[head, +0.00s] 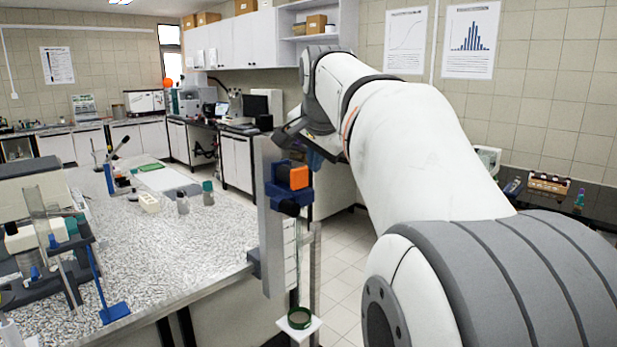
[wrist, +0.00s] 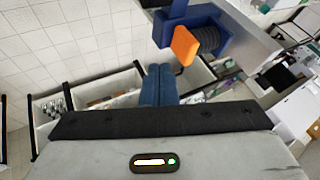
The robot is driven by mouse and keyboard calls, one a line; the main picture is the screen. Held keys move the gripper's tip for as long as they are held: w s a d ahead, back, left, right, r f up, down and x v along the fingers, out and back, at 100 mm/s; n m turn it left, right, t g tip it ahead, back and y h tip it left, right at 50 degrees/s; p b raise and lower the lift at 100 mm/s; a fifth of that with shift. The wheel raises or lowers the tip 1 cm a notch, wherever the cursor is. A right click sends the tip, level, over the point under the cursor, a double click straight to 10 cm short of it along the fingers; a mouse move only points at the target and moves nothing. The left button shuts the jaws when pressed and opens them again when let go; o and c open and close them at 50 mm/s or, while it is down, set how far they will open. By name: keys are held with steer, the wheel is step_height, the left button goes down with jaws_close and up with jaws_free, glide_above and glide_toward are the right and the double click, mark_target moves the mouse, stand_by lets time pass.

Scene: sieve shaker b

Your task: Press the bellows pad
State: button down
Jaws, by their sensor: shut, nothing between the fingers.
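The bellows pad is an orange square plate (head: 293,178) on a blue housing (head: 283,200), mounted on a tall grey column at the bench's end. In the wrist view the orange pad (wrist: 185,45) faces left, with dark ribbed bellows (wrist: 209,39) behind it. My gripper (wrist: 159,68) is shut and empty, its blue fingers together. The fingertips show just below and left of the pad, with a visible gap in the picture; the distance in depth is unclear. In the head view my gripper (head: 315,158) is at the pad's upper right, partly hidden by my wrist.
Below the housing, a clear tube hangs over a green-rimmed round sieve (head: 299,318) on a white plate. The speckled bench (head: 190,245) at left holds a blue stand, bottles and instruments. Tiled floor right of the column is free. A dark bench (head: 560,205) with a rack stands at right.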

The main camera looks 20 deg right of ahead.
steer(key=shift+v, duration=2.2)
steer(key=shift+s, duration=0.1)
steer(key=s+a+f+n+g, duration=0.1)
steer(key=s+a+f+n, duration=0.3)
steer(key=f, duration=0.6)
steer(key=s+a+f+n+g+y, duration=0.1)
steer(key=s+a+f+n, duration=0.3)
steer(key=s+f, duration=0.5)
steer(key=s+a+f+n+g+y, duration=0.1)
steer(key=s+a+f+n, duration=0.3)
steer(key=f, duration=0.9)
steer(key=s+a, duration=0.1)
steer(key=s, duration=0.2)
steer(key=shift+f+n+g, duration=0.2)
steer(key=shift+n+g, duration=0.1)
steer(key=shift+g, duration=0.1)
